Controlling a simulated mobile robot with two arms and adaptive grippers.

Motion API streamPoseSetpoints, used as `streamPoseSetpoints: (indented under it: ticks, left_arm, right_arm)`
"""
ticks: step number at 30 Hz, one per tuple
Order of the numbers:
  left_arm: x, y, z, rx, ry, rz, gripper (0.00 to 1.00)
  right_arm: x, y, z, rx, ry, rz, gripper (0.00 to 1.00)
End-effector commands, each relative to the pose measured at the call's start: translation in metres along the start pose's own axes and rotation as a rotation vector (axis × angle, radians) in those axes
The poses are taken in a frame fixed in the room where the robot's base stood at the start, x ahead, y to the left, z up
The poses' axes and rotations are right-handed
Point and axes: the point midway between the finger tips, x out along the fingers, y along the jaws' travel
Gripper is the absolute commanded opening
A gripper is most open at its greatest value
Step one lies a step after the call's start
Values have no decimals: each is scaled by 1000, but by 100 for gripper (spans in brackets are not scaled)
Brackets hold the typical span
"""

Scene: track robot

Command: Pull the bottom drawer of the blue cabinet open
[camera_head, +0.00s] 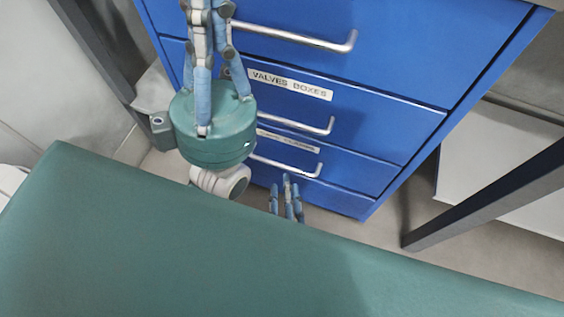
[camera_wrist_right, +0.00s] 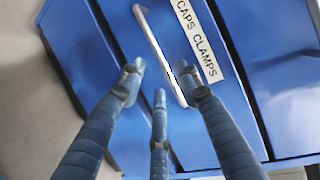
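The blue cabinet (camera_head: 400,75) fills the upper part of the head view, its drawers shut. The bottom drawer (camera_head: 345,175) has a thin silver handle (camera_head: 300,172) under a white label. The right wrist view shows this handle (camera_wrist_right: 158,45) close up beside the label "CAPS CLAMPS" (camera_wrist_right: 196,40). My right gripper (camera_head: 286,188) shows only its blue fingertips, just below that handle. Its three fingers (camera_wrist_right: 160,78) are spread, with the handle between or behind them; contact cannot be told.
A green surface (camera_head: 200,255) covers the bottom of the head view and hides the right arm. A dark table leg (camera_head: 485,195) stands right of the cabinet and a dark post (camera_head: 95,45) left of it. Grey floor (camera_head: 400,225) shows between.

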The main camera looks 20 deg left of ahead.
Motion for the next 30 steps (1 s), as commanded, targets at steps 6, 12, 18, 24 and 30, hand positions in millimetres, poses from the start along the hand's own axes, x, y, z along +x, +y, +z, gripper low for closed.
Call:
streamPoseSetpoints:
  ticks: [6, 12, 18, 24, 30]
  left_arm:
    - [-11, 0, 3, 0, -1, 0, 0]
    - [-15, 0, 4, 0, -2, 0, 0]
    - [-16, 0, 4, 0, -2, 0, 0]
    - [-16, 0, 4, 0, -2, 0, 0]
    - [-16, 0, 4, 0, -2, 0, 0]
  right_arm:
    - [44, 1, 0, 1, 1, -3, 34]
    - [67, 0, 0, 0, 1, -2, 34]
    - [73, 0, 0, -1, -1, 0, 34]
    - [72, 0, 0, -1, 0, 0, 30]
    - [72, 0, 0, -1, 0, 0, 0]
